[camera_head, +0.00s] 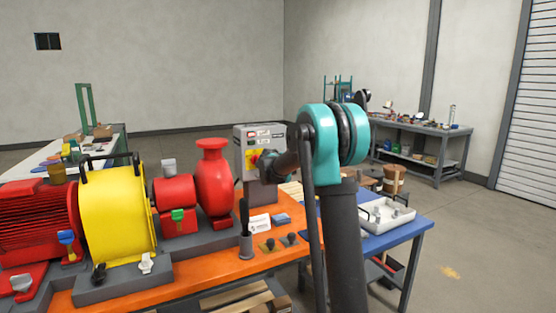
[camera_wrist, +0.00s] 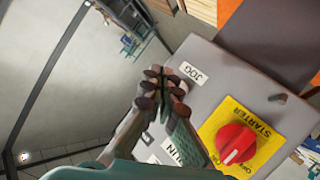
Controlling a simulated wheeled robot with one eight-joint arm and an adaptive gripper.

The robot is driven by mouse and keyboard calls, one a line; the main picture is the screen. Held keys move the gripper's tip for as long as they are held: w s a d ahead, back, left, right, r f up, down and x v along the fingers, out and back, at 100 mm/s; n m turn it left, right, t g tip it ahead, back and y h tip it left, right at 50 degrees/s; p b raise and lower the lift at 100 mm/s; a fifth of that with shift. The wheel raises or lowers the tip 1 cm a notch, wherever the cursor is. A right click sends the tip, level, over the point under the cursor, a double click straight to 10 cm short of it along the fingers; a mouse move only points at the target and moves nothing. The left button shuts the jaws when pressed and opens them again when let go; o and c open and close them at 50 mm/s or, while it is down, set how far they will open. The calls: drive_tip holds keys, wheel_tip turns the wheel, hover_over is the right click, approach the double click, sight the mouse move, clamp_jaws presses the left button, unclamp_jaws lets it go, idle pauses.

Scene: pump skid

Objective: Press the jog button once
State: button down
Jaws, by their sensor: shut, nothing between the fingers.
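The grey starter box (camera_head: 246,133) stands on a post at the back of the orange bench. In the wrist view its face (camera_wrist: 215,85) fills the right half, turned sideways. The white JOG label (camera_wrist: 193,73) shows just right of my fingertips. I do not see the jog button itself; my fingers may hide it. My gripper (camera_wrist: 163,82) is shut and empty, its tips at or just in front of the box face beside the label. I cannot tell whether they touch. In the head view my arm covers part of the box.
A red rotary knob (camera_wrist: 236,144) on a yellow STARTER plate sits below right of my fingers. A RUN label (camera_wrist: 174,152) lies close to my gripper. A red pump (camera_head: 213,180) and yellow guard (camera_head: 115,217) stand left of the box on the orange bench (camera_head: 190,268).

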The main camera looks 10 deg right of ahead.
drive_tip(key=shift+w+a, duration=0.3)
drive_tip(key=shift+w, duration=0.65)
drive_tip(key=shift+w+a, duration=0.3)
drive_tip(key=shift+w, duration=0.6)
drive_tip(key=shift+w+a, duration=0.1)
drive_tip(key=shift+w, duration=0.25)
drive_tip(key=shift+w+a, duration=0.15)
drive_tip(key=shift+w, duration=0.3)
idle(0.8)
drive_tip(key=shift+s, duration=0.1)
drive_tip(key=shift+s+d, duration=0.3)
drive_tip(key=shift+s, duration=0.45)
drive_tip(key=shift+s, duration=0.1)
drive_tip(key=shift+s+d, duration=0.25)
drive_tip(key=shift+s, duration=0.5)
drive_tip(key=shift+s+d, duration=0.25)
drive_tip(key=shift+s, duration=0.55)
drive_tip(key=shift+s+d, duration=0.25)
drive_tip(key=shift+s, duration=0.5)
